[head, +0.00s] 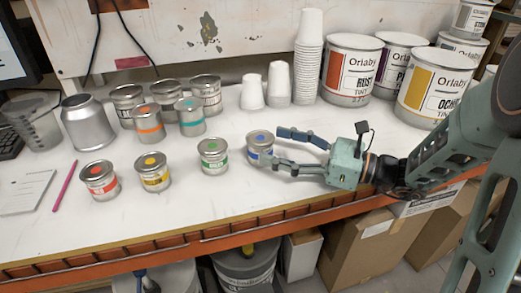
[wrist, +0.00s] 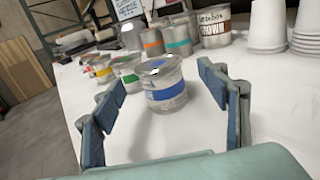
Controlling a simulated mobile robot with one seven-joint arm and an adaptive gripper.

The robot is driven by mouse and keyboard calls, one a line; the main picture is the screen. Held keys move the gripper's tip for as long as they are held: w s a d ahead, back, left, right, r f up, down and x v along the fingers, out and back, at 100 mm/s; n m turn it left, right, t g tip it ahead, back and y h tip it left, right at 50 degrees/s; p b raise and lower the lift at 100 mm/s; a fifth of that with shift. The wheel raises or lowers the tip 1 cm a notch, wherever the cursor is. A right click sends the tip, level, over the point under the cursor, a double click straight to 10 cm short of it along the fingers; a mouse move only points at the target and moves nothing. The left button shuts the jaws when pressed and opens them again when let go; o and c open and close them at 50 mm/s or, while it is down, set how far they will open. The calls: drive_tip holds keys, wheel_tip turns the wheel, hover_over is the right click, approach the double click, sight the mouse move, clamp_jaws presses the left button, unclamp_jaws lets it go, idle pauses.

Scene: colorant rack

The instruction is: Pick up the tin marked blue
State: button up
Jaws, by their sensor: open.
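The tin marked blue (head: 260,149) stands upright on the white bench top, at the right end of a front row of small tins, with a blue dot on its lid and a blue band. In the wrist view the blue tin (wrist: 163,84) stands ahead, between the lines of the two fingers. My gripper (head: 280,147) is open around the near side of it, coming from the right. In the wrist view my gripper (wrist: 158,92) has its fingers spread wide, with a gap to the tin on each side. Nothing is held.
The green tin (head: 213,155), yellow tin (head: 155,172) and red tin (head: 99,180) stand left along the row. Orange and teal tins (head: 190,117) stand behind. White cups (head: 308,60) and large paint cans (head: 350,70) stand at the back right. The bench's orange front edge (head: 200,244) runs below.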

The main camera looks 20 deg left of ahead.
sight(260, 138)
drive_tip(key=a, duration=0.4)
drive_tip(key=shift+w+a, duration=0.25)
drive_tip(key=shift+w, duration=0.05)
drive_tip(key=shift+c, duration=0.6)
drive_tip(key=c, duration=1.3)
